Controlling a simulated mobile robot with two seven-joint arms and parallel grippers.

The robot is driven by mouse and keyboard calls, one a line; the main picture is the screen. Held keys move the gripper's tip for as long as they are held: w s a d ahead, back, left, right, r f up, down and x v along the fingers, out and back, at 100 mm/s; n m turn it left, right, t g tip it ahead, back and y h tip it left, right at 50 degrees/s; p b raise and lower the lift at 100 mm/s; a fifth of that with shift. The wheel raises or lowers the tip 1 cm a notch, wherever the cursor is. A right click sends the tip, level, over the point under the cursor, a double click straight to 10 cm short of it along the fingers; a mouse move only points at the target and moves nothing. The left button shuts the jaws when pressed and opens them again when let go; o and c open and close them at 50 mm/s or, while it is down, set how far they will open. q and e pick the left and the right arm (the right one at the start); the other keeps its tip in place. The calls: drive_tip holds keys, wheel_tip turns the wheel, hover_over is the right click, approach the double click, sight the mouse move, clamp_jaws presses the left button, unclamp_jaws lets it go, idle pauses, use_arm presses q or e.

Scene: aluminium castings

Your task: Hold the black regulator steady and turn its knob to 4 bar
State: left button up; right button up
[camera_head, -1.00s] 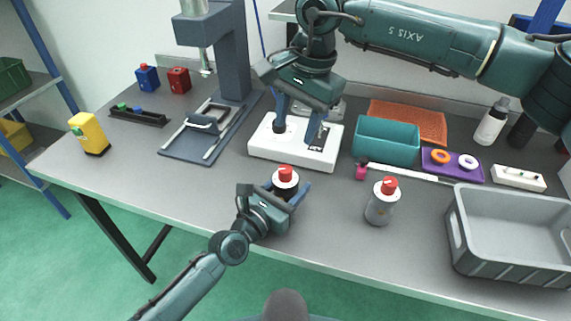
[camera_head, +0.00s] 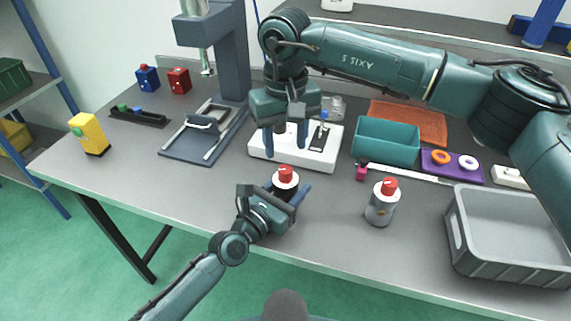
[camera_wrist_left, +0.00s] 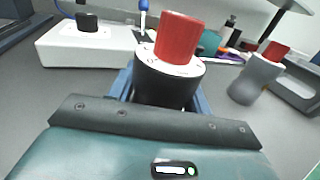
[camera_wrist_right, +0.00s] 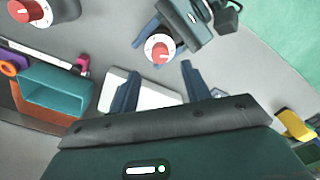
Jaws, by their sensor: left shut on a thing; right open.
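The black regulator (camera_head: 288,195) stands upright near the table's front edge, with a white dial face and a red knob (camera_head: 284,171) on top. My left gripper (camera_head: 290,196) is shut around its black body; the left wrist view shows the body (camera_wrist_left: 165,86) between the fingers and the red knob (camera_wrist_left: 177,37) free above. My right gripper (camera_head: 285,148) is open and empty, pointing down just behind the regulator. In the right wrist view the knob (camera_wrist_right: 160,53) lies beyond and between the open fingertips (camera_wrist_right: 158,85), apart from them. The dial's marks are too small to read.
A grey regulator (camera_head: 380,208) with a red knob stands to the right. A white box (camera_head: 320,158) lies behind, under my right gripper. A teal bin (camera_head: 387,143) and a grey crate (camera_head: 510,235) are further right.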

sight(285, 169)
wheel_tip(285, 169, down, 7)
drive_tip(key=shift+r, duration=0.1)
idle(0.3)
drive_tip(key=c, duration=1)
